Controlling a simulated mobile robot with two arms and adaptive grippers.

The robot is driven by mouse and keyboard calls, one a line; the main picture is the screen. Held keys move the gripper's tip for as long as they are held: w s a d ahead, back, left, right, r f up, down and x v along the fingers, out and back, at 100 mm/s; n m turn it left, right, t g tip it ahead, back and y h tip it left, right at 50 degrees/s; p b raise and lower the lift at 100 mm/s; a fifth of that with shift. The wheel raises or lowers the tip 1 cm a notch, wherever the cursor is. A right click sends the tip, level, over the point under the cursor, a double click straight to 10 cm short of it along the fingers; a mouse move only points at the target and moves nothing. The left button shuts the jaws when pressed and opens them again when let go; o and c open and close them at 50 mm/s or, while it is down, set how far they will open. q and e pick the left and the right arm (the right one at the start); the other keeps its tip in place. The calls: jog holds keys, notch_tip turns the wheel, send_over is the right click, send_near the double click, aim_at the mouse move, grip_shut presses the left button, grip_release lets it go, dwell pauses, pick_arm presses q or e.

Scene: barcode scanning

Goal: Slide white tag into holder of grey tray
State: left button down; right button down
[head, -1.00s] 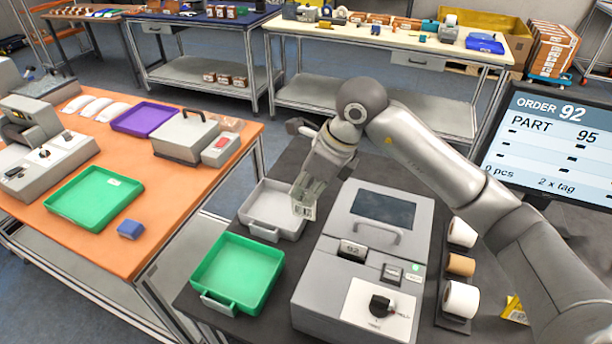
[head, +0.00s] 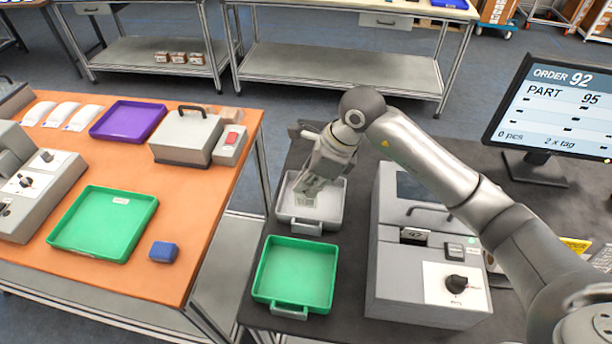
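The grey tray (head: 334,216) lies on the dark table behind a green tray. Its front side with the handle or holder (head: 300,227) faces me. My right gripper (head: 308,192) points down over the inside of the grey tray, near its front. A small pale piece, apparently the white tag (head: 307,201), is between its fingertips; its edges are hard to make out. I cannot tell whether it touches the tray. My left gripper is out of view.
The green tray (head: 296,270) stands just in front of the grey one, empty. The machine stands close to their right. A monitor (head: 555,115) is at the right. The orange table (head: 185,210) with purple and green trays is across a gap to the left.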

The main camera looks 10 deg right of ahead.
aim_at(308, 207)
jog(key=shift+d+f, duration=0.1)
jog(key=shift+f, duration=0.05)
